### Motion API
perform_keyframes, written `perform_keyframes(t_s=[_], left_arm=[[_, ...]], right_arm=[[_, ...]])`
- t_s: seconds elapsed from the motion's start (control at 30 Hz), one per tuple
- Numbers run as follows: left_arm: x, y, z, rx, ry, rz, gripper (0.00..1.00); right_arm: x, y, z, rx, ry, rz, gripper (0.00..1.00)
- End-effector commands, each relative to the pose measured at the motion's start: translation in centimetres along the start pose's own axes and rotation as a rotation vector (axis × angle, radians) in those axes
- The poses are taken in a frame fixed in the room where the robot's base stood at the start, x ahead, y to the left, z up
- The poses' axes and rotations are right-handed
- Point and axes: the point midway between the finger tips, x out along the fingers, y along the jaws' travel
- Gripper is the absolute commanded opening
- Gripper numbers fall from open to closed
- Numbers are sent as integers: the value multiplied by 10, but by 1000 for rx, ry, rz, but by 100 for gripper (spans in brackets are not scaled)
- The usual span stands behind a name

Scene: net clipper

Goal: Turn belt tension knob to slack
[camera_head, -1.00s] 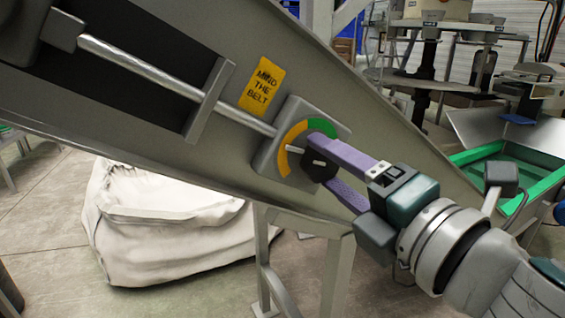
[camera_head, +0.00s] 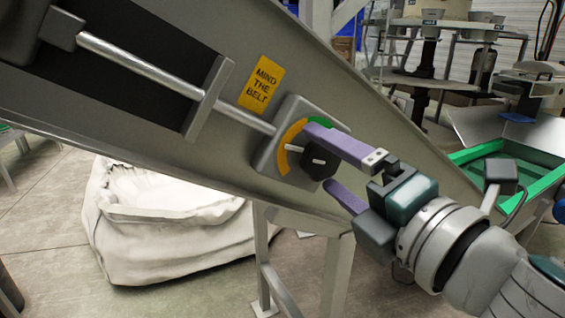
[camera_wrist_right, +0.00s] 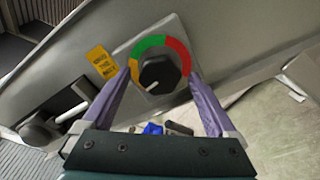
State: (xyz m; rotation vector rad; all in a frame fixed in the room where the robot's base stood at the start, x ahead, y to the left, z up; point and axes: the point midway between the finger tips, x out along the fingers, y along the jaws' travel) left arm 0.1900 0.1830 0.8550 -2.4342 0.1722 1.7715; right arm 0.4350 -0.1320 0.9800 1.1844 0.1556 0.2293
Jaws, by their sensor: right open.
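The belt tension knob (camera_head: 319,160) is black with a small white mark. It sits on a grey dial plate (camera_head: 264,155) on the sloping conveyor side. A pale pointer beside it points left toward the dial's orange part; green shows above. In the wrist view the fingers (camera_wrist_right: 158,76) flank the knob, hiding part of the plate. My left gripper is not in view.
A yellow "MIND THE BELT" label (camera_head: 261,83) and a metal rod (camera_head: 140,68) lie left of the dial along the conveyor frame (camera_head: 150,140). A white sack (camera_head: 165,220) stands on the floor below. A green-rimmed tray (camera_head: 530,190) is at the right.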

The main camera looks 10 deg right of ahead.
Motion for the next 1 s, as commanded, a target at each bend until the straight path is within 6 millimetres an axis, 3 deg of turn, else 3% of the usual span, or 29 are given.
perform_keyframes(t_s=[0.17,0.6,1.0], left_arm=[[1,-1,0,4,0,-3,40],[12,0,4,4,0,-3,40],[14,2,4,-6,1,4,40]], right_arm=[[-12,-1,0,1,0,-2,93],[-85,-2,-1,1,0,-2,93],[-99,0,0,0,0,0,93]])
